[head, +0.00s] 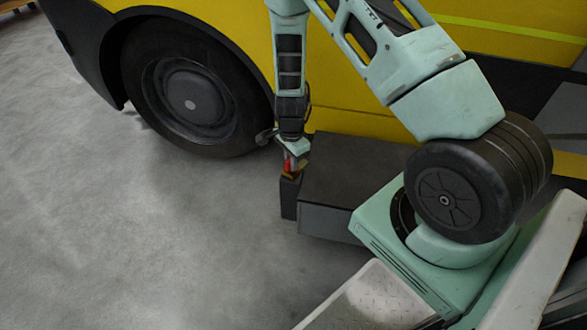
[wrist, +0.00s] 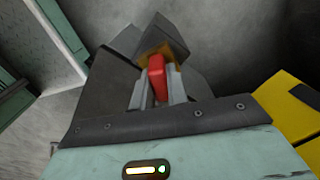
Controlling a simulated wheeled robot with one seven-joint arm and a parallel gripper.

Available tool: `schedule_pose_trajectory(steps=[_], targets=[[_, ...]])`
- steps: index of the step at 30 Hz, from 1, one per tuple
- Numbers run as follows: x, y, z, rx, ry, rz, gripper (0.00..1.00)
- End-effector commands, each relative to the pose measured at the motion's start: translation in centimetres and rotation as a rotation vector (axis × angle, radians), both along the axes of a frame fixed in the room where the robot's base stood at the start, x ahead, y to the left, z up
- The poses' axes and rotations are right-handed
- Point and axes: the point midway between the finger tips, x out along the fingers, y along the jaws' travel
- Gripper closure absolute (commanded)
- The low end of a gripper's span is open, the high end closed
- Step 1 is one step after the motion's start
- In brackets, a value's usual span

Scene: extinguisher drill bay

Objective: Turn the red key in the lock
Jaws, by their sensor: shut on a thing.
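The red key (wrist: 157,78) stands between the two fingers of my gripper (wrist: 155,92) in the wrist view. My gripper is shut on it. An orange-yellow lock face (wrist: 144,59) shows just behind the key, on a dark block (wrist: 165,38). In the head view, the red key (head: 288,163) shows small at the tip of my gripper (head: 292,160), just above the dark block (head: 289,197). The key's far end and the keyhole are hidden, so I cannot tell how far the key is turned.
A dark grey box-like step (head: 345,180) stands right of the lock block. A yellow vehicle (head: 350,142) with a large black wheel (head: 190,90) is behind and to the left. The grey concrete floor (head: 130,240) is open at the left and front.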

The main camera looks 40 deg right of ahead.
Motion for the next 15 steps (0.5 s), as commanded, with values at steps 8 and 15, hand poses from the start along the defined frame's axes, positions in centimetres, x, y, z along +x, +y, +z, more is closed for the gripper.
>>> schedule_pose_trajectory(steps=[8,15], targets=[[-0.02,0.01,0.11,0.000,0.001,-0.043,1.00],[0.02,0.01,0.15,0.000,0.000,-0.163,1.00]])
